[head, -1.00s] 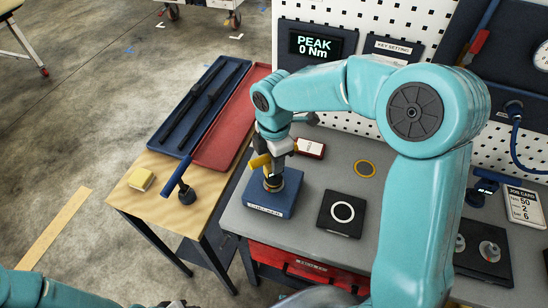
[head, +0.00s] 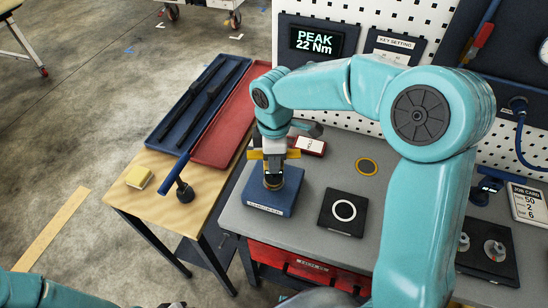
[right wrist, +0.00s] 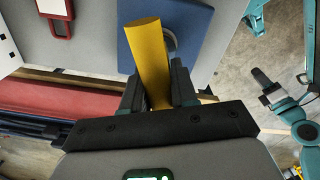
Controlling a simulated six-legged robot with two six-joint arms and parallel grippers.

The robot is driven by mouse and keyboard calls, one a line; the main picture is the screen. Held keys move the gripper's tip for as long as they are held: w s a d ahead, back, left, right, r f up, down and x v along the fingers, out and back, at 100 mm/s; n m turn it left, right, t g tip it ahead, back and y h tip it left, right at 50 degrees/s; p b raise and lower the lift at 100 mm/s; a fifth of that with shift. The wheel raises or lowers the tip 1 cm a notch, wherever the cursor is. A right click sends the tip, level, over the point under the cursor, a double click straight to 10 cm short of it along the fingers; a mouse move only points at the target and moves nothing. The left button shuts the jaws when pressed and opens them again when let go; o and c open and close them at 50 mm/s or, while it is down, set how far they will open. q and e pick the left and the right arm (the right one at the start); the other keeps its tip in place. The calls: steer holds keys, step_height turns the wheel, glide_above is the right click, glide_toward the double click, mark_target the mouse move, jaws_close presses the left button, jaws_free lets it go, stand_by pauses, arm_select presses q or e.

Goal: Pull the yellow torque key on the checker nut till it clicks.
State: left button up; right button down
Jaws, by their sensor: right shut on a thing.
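The yellow torque key (head: 266,155) sits on top of the checker, a blue block (head: 270,201) with a dark and brass fitting on the grey bench. The key also shows in the right wrist view (right wrist: 152,65), held between the two jaws. My right gripper (head: 276,147) is shut on the key; in the right wrist view the gripper (right wrist: 155,88) closes around the yellow handle. The nut is hidden under the key. The display (head: 316,40) reads PEAK 22 Nm.
Blue (head: 162,133) and red (head: 207,158) trays lie behind. A black pad with a white ring (head: 343,211) and a job card (head: 527,205) are on the bench.

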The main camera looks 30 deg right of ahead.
steer(key=shift+f+m+b, duration=0.1)
steer(key=shift+m+b, duration=0.35)
steer(key=shift+m, duration=1.95)
steer(key=shift+m+b, duration=0.4)
steer(key=shift+m, duration=0.3)
steer(key=shift+r+p, duration=3.2)
steer(key=shift+r, duration=0.7)
